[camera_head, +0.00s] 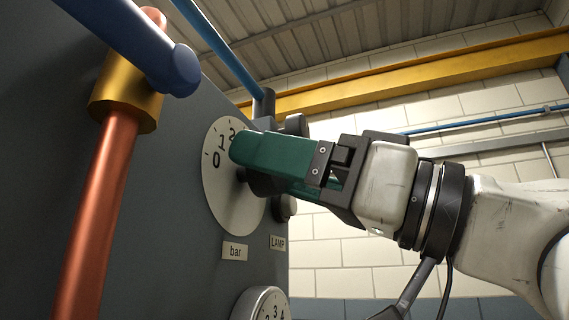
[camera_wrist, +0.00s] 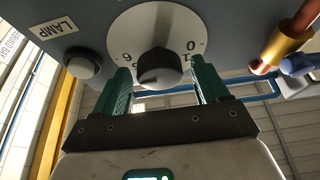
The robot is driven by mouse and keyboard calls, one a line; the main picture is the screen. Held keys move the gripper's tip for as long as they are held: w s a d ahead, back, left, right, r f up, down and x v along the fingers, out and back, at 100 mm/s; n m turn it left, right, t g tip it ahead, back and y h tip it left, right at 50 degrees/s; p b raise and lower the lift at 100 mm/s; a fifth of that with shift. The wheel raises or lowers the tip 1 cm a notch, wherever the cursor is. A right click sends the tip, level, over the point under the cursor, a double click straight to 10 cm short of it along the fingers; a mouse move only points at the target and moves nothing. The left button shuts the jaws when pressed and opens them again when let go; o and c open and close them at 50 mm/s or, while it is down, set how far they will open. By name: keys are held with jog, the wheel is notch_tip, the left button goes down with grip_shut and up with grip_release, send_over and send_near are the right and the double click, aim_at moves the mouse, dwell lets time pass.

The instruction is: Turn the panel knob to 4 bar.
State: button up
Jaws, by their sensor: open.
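The panel knob is dark and round; in the wrist view the knob (camera_wrist: 160,68) stands at the middle of a white dial plate (camera_wrist: 128,27) with black numbers. In the head view the dial plate (camera_head: 226,200) shows 0 and 1, with a further number partly covered, and a "bar" label (camera_head: 235,252) below it. My gripper (camera_wrist: 161,72) is open, with one green finger on each side of the knob and gaps visible. In the head view my gripper (camera_head: 243,160) reaches the dial from the right and hides most of the knob. The knob's pointer setting cannot be read.
A round lamp button (camera_wrist: 83,63) and a LAMP label (camera_wrist: 54,27) lie beside the dial. A second numbered dial (camera_head: 262,304) sits lower on the panel. A copper pipe (camera_head: 100,200) with a brass collar and a blue handle (camera_head: 135,45) stand out at left.

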jog(key=c, duration=1)
jog(key=shift+n+g, duration=0.3)
jog(key=shift+n, duration=0.2)
jog(key=n+g, duration=0.2)
jog(key=n, duration=0.3)
jog(key=n+g, duration=0.2)
jog(key=n, duration=0.3)
jog(key=n+g+h, duration=0.1)
jog(key=n+g, duration=0.2)
jog(key=n, duration=0.2)
jog(key=o, duration=1)
